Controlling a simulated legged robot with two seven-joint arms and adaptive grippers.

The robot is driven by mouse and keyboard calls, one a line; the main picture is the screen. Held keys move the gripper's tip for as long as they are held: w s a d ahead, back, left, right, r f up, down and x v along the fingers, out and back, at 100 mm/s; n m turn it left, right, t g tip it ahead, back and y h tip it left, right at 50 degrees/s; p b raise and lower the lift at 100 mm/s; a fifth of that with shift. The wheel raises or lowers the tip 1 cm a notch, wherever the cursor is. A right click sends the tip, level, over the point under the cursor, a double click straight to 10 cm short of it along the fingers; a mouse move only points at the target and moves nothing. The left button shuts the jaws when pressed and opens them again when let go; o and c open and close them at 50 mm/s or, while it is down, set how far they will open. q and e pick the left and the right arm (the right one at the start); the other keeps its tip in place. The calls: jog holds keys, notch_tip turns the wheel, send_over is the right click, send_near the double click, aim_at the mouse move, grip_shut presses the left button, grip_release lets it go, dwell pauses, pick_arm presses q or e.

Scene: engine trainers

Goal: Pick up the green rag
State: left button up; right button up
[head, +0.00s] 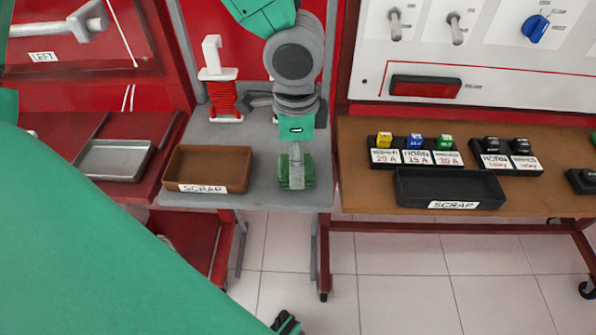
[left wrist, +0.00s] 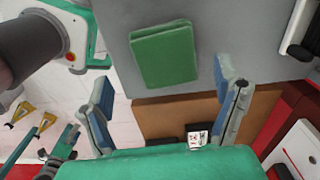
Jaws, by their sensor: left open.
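The green rag (head: 284,178) is a folded square lying on the grey tabletop near its front edge. In the left wrist view the rag (left wrist: 163,54) lies flat, past the gap between the fingertips. My left gripper (head: 297,168) hangs over the rag in the head view and partly covers it. In the wrist view the fingers of the left gripper (left wrist: 165,95) are spread apart with nothing between them. The height over the rag is hard to tell. What seems to be my right gripper (head: 287,324) shows only slightly at the bottom edge of the head view.
A brown scrap tray (head: 209,164) stands left of the rag, with a red spring part (head: 224,100) behind it. On the wooden bench (head: 365,195) to the right are a black scrap tray (head: 449,188) and labelled fuses and relays. A gap separates the two tables.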

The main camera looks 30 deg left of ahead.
pick_arm(q)
jog(key=f+b, duration=0.1)
jog(key=f, duration=0.2)
jog(key=shift+w+f, duration=0.15)
jog(key=shift+w, duration=0.05)
jog(key=shift+a+f, duration=0.15)
jog(key=shift+f, duration=0.2)
jog(key=shift+a, duration=0.35)
jog(key=shift+d, duration=0.25)
jog(key=c, duration=1.2)
jog(key=shift+d, duration=0.2)
jog(key=r+p, duration=0.3)
jog(key=r, duration=0.6)
jog(key=shift+a, duration=0.2)
jog(key=shift+d+r+p, duration=0.1)
jog(key=shift+r+p, duration=0.3)
jog(key=shift+r, duration=0.15)
